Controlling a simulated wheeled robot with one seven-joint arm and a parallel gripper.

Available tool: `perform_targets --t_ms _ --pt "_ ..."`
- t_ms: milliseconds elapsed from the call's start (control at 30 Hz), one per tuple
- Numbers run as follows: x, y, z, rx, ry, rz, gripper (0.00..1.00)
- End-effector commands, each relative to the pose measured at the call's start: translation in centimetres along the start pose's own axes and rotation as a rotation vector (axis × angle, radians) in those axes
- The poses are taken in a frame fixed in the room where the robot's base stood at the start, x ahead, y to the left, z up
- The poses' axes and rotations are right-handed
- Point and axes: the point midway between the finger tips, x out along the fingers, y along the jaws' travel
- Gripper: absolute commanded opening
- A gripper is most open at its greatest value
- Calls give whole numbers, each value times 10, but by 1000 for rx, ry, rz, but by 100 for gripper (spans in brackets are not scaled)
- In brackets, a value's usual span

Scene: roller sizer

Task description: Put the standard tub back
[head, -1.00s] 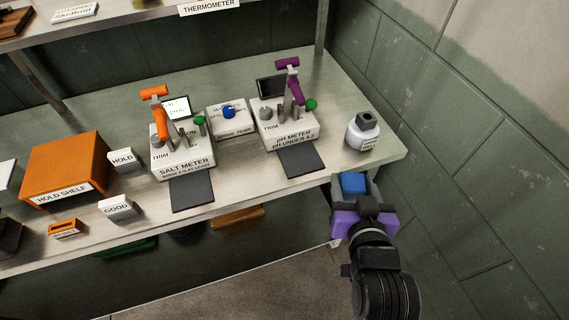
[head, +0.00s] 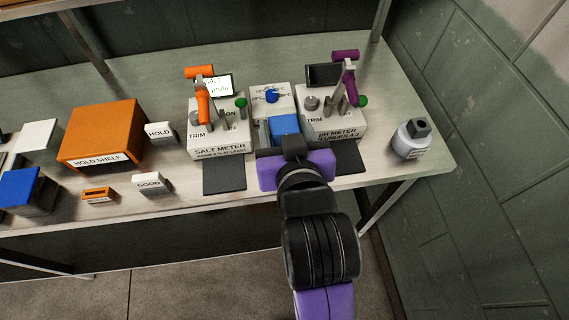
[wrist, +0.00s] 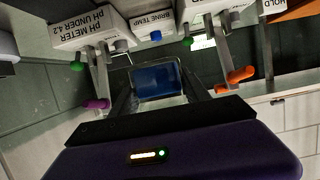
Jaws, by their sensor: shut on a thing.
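My gripper (head: 284,138) is shut on a blue tub (head: 285,124), held over the bench between the salt meter (head: 219,139) and the pH meter (head: 335,122). The blue tub also shows between the fingers in the wrist view (wrist: 157,80). I cannot read any label on it, and its lower part is hidden by my gripper in the head view. The salt meter has an orange lever and a lit screen. The pH meter has a purple lever and a dark screen.
A brine temp box (head: 270,98) stands behind my gripper. A white bottle (head: 409,142) is at the bench's right end. An orange hold shelf (head: 103,130), a HOLD block (head: 158,133), a GOOD block (head: 148,184) and another blue-topped thing (head: 28,190) are to the left.

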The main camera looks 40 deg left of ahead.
Motion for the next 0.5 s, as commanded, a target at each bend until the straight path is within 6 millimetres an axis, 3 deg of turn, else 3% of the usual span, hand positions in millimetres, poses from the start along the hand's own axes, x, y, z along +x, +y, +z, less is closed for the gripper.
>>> perform_targets --t_ms 200,333,500 --pt "18 0 52 1 -4 1 2" --pt "26 0 73 0 -2 1 2" --pt "31 0 84 -1 2 0 2"
